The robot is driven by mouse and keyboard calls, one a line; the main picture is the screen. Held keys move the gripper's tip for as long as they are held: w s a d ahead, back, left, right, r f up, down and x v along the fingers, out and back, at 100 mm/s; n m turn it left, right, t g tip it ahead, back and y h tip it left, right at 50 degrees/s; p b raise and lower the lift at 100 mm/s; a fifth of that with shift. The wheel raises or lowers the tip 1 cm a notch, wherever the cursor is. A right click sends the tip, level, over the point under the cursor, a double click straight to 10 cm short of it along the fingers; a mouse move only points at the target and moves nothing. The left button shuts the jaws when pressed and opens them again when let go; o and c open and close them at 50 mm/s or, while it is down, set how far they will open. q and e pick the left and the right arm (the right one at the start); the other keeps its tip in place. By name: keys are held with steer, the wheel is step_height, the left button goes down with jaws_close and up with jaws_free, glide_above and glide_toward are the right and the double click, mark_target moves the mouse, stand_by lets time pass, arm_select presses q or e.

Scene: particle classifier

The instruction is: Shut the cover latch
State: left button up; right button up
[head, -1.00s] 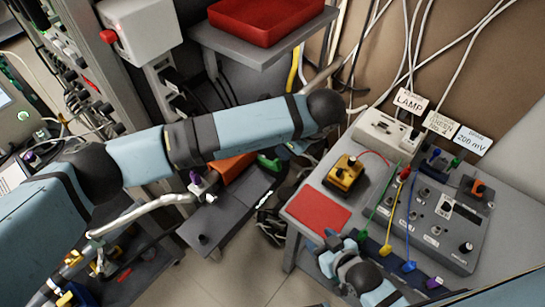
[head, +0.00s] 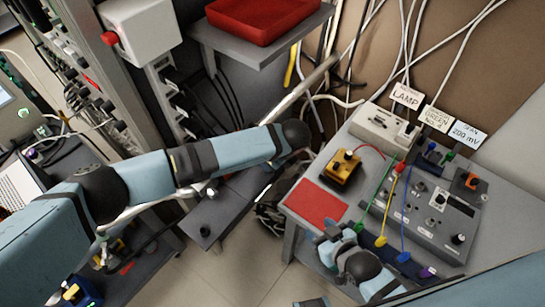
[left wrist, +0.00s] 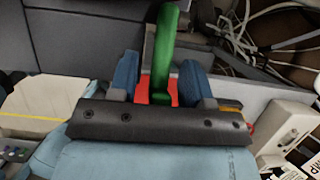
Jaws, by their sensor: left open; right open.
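In the left wrist view my left gripper (left wrist: 159,72) is open, with one blue finger on each side of an upright green curved handle (left wrist: 166,40). I cannot tell whether the fingers touch it. A red surface shows behind the handle. I cannot tell for sure whether this handle is the cover latch. In the head view my left arm crosses from the left and hides its own gripper and the handle. My right gripper (head: 328,243) is open and empty at the front edge of the right bench, below the red pad (head: 317,202).
The right bench carries a yellow box (head: 342,170), a grey control panel (head: 425,215) with coloured plugs and leads, and a white lamp box (head: 383,130). A red tray (head: 262,35) stands on a shelf at the back. Loose cables hang along the wall.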

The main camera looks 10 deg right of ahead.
arm_select(q)
steer(key=shift+c, duration=0.3)
jaws_close()
arm_select(e)
steer(key=shift+f, duration=0.1)
steer(key=shift+f, duration=0.2)
arm_select(q)
steer(key=shift+w+a+r+g+h+b, duration=0.1)
steer(key=shift+g+h+b, duration=0.2)
steer(key=shift+g+b, duration=0.1)
steer(key=shift+w+a+r+g+h+b, duration=0.25)
steer(key=shift+r+g+h+b, duration=0.15)
steer(key=shift+g+h+b, duration=0.3)
steer(key=shift+w+a+r+g+h+b, duration=0.3)
steer(key=shift+g+h, duration=0.25)
steer(key=shift+g, duration=0.25)
steer(key=shift+w+a+r+g+h+b, duration=0.15)
steer(key=shift+w+r+g+h, duration=0.2)
steer(key=shift+g+h, duration=0.35)
arm_select(e)
steer(key=shift+f, duration=1.2)
steer(key=shift+c, duration=0.5)
